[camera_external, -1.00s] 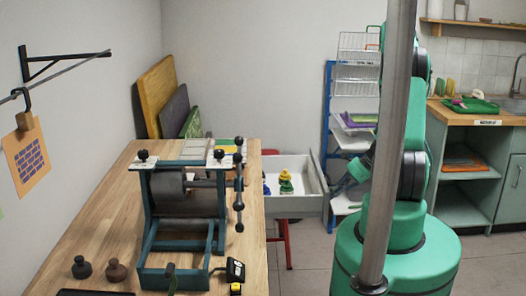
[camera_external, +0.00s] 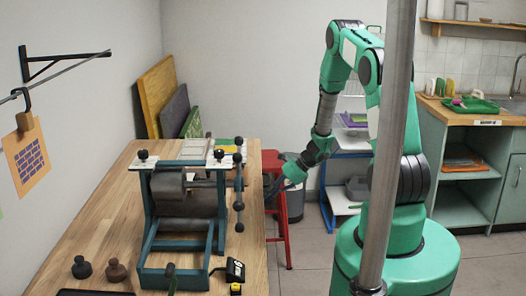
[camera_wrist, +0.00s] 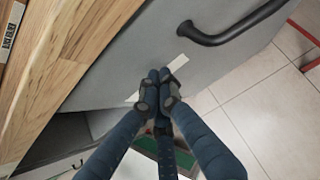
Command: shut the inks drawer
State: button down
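The inks drawer shows in the wrist view as a grey front (camera_wrist: 120,65) with a black bar handle (camera_wrist: 235,32) and a pale label strip (camera_wrist: 178,63), partly hidden by my fingers. The front lies close along the wooden tabletop edge; I cannot tell whether it is fully flush. My gripper (camera_wrist: 158,76) is shut and empty, its fingertips together at the front beside the handle, touching or almost touching it. In the external view my gripper (camera_external: 272,192) is at the table's right side, and the drawer's inside and ink bottles are hidden.
The wooden table (camera_external: 110,215) carries a teal press (camera_external: 185,215). A red stool (camera_external: 280,225) stands close to my forearm, with a grey bin (camera_external: 294,195) behind it. A blue rack (camera_external: 325,190) stands further right. Tiled floor is open between.

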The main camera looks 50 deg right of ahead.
jog(key=shift+w+a, duration=0.95)
jog(key=shift+w, duration=0.05)
jog(key=s+d+f+p+v, duration=0.1)
jog(key=f+p+v, duration=0.1)
jog(key=v, duration=1.1)
jog(key=shift+s+d, duration=0.2)
jog(key=shift+s, duration=0.05)
